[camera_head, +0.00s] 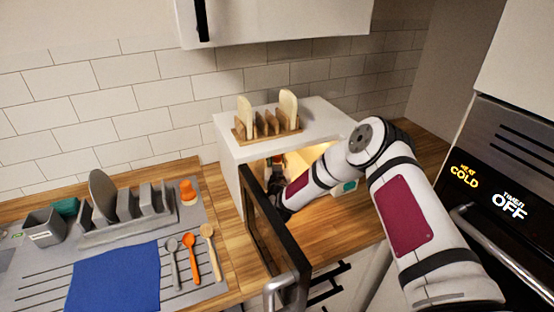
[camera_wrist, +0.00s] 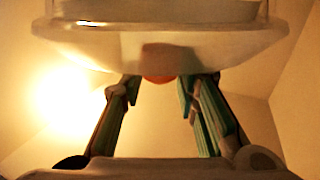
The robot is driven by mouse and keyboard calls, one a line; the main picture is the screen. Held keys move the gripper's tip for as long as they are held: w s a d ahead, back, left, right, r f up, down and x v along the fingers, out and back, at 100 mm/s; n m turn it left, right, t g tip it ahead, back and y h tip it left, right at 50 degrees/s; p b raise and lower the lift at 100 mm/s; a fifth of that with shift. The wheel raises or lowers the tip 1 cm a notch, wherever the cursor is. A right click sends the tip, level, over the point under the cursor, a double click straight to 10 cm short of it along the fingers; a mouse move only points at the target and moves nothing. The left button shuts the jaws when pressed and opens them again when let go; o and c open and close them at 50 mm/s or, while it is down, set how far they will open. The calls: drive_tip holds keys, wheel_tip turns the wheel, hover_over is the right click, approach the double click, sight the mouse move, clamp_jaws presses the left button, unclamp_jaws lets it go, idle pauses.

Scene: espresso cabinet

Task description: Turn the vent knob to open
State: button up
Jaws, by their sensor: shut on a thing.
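A small reddish-orange part (camera_wrist: 158,78), perhaps the vent knob, shows at the underside of a white rounded body (camera_wrist: 215,45) in the wrist view. Most of it is hidden, so its turn position cannot be read. My gripper (camera_wrist: 162,84) has one finger on each side of this part and is shut on it. In the head view my arm reaches into the lit white cabinet (camera_head: 228,150). There my gripper (camera_head: 279,202) is mostly hidden behind the open door, and I cannot make out the knob.
The dark cabinet door (camera_head: 262,225) stands open close to my arm, at its left. A wooden rack (camera_head: 266,127) with pale slices stands on the cabinet top. A dish rack (camera_head: 125,228), spoons and a blue cloth (camera_head: 115,276) lie at the left. A bright lamp glows inside the cabinet.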

drive_tip(key=o, duration=1.2)
drive_tip(key=shift+c, duration=0.2)
drive_tip(key=shift+d+y, duration=0.15)
drive_tip(key=shift+y, duration=0.35)
